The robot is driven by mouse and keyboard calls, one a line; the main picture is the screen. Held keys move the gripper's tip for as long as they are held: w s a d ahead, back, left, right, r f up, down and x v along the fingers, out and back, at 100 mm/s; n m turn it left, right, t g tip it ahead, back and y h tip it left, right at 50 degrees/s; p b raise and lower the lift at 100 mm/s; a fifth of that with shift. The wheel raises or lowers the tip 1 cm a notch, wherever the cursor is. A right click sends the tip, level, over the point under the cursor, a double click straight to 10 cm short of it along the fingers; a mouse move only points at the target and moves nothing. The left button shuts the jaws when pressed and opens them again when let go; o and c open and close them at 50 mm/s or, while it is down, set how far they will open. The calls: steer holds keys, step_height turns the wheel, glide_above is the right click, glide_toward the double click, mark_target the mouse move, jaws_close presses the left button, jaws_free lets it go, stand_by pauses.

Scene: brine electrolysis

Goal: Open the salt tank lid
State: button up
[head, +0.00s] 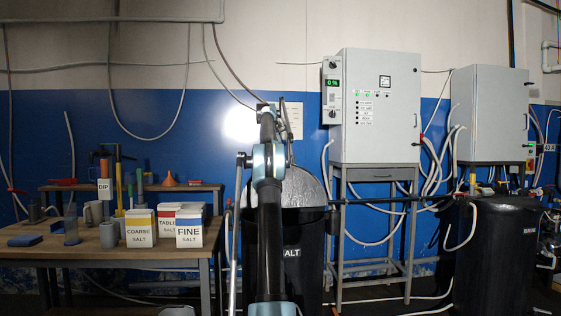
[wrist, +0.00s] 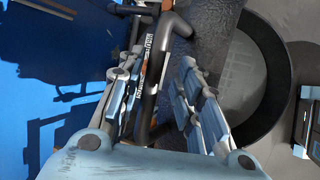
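The salt tank (head: 305,250) is a black drum whose label reads "ALT" beside my arm. Its grey round lid (head: 304,187) stands raised above the rim, tilted up; part of it is behind my arm. In the wrist view the dark lid (wrist: 208,28) is at the top and the tank's black rim (wrist: 281,60) curves at the right around a grey interior. My gripper (wrist: 161,68) has its fingers apart, with a black bar-like handle (wrist: 149,105) between them, nearer the left finger. A gap shows on the right finger's side. In the head view my gripper (head: 270,108) is above the lid, small and unclear.
A wooden table (head: 130,257) at the left bears salt boxes (head: 190,227), cups and tools. A grey cabinet (head: 376,110) on a metal stand (head: 372,235) is right of the tank. A black brine tank (head: 495,255) stands further right. Hoses hang around the cabinets.

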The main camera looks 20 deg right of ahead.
steer(key=shift+v, duration=2.4)
steer(key=s+a, duration=0.5)
steer(key=a, duration=0.5)
steer(key=shift+s+a, duration=0.3)
steer(key=shift+s, duration=0.1)
